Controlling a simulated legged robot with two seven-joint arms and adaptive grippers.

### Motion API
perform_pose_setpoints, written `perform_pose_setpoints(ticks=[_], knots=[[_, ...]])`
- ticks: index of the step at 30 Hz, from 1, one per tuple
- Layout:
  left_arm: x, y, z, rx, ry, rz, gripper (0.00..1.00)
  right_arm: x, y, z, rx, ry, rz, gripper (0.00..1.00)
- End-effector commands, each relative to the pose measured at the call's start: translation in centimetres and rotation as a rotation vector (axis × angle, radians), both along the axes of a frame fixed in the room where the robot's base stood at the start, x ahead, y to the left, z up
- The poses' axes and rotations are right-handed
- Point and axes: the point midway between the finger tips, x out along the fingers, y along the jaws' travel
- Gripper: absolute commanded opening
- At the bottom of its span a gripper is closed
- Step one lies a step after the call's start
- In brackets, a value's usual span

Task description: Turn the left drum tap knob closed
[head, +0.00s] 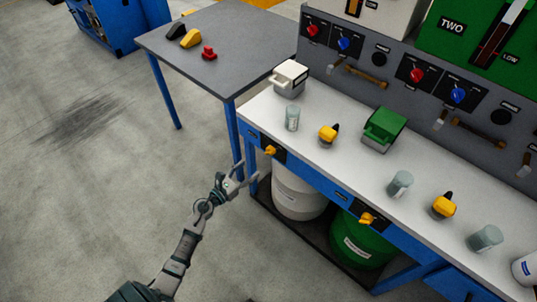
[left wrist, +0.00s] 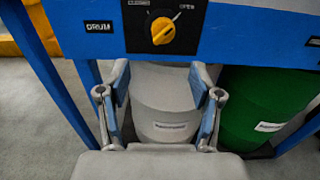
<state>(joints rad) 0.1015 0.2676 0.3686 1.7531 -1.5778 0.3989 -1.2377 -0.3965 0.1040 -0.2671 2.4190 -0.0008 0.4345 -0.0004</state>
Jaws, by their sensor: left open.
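The left drum tap knob (head: 270,150) is yellow and sits on a black plate on the blue front rail of the bench, above the white drum (head: 297,196). In the left wrist view the knob (left wrist: 163,31) is near the top middle, below the labels for closed and open. Its pointer tilts toward the upper right, on the open side. My left gripper (head: 238,177) is open and empty, in front of and below the knob, apart from it. In the left wrist view its two fingers (left wrist: 163,100) stand apart with the white drum behind them. My right gripper is not in view.
A second yellow knob (head: 367,218) is further right on the rail, above a green drum (head: 362,242). The white bench top (head: 340,160) holds jars, yellow items and a green box (head: 384,130). A grey side table (head: 215,45) stands behind.

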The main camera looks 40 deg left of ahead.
Motion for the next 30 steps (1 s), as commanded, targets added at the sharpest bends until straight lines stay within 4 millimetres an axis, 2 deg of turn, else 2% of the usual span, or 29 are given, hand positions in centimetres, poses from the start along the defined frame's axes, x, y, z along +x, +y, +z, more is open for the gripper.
perform_pose_setpoints(ticks=[1,6,12,18,26,27,30], knots=[[1.4,-0.2,0.0,-0.001,-0.002,-0.001,0.65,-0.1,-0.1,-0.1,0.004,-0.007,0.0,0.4],[5.3,-0.6,-0.1,-0.001,-0.001,-0.001,0.65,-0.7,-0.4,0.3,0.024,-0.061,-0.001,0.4],[8.8,-0.7,-0.3,-0.004,0.002,0.0,0.65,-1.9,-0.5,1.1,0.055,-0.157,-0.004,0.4],[10.4,-0.9,-0.2,-0.005,0.001,0.0,0.65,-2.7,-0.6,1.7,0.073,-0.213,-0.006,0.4],[10.5,-0.9,-0.1,-0.003,0.0,-0.001,0.65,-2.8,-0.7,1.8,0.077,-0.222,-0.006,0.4],[10.5,-0.9,-0.1,-0.003,0.0,-0.001,0.62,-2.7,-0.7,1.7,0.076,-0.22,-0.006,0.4],[10.5,-0.9,-0.1,-0.003,0.0,-0.001,0.37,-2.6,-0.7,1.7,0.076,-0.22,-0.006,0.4]])
